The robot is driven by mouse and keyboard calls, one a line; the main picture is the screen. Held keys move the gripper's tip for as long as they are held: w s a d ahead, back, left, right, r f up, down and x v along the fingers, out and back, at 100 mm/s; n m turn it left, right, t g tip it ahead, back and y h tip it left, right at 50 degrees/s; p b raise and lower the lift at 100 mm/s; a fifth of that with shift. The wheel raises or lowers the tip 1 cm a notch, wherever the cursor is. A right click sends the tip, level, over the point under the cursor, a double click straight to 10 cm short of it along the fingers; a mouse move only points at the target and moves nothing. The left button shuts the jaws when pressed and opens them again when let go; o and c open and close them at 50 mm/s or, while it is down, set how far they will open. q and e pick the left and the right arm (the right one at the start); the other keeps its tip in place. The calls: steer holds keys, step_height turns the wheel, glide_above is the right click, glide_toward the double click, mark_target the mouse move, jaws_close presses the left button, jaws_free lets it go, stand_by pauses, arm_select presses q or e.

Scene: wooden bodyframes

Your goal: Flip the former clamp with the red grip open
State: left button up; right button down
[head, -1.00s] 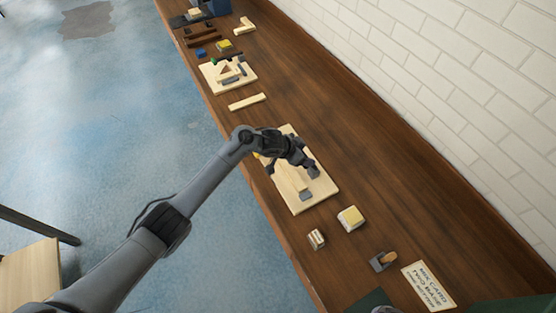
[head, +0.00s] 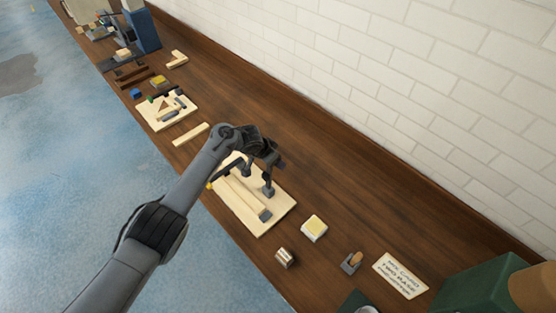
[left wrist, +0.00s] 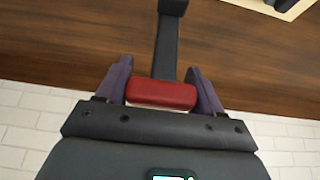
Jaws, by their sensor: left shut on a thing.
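The red grip (left wrist: 162,93) sits between the purple fingers of my left gripper (left wrist: 159,70) in the left wrist view. The gripper is shut on it. A dark clamp bar (left wrist: 167,45) runs from the grip away over the brown table. In the head view my left gripper (head: 276,160) is above the far right part of the pale former board (head: 284,206). Dark upright clamp parts (head: 268,188) stand on that board beside long pale strips (head: 240,196). The red grip is hidden there, and my wrist covers part of the clamp. My right gripper is not in view.
A yellow-topped block (head: 314,228), a small striped block (head: 285,257), a wood-handled tool (head: 351,262) and a lettered card (head: 401,275) lie nearer. Farther along are a loose strip (head: 190,134) and another board (head: 151,118). The white brick wall (head: 400,80) borders the table.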

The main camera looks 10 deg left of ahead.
arm_select(q)
steer(key=shift+a+f, duration=0.1)
steer(key=shift+f, duration=0.4)
stand_by(0.3)
steer(key=o, duration=1.4)
steer(key=shift+s+r, duration=0.1)
step_height(320, 180, up, 8)
steer(key=p, duration=0.2)
glide_above(265, 174)
steer(key=shift+v, duration=1)
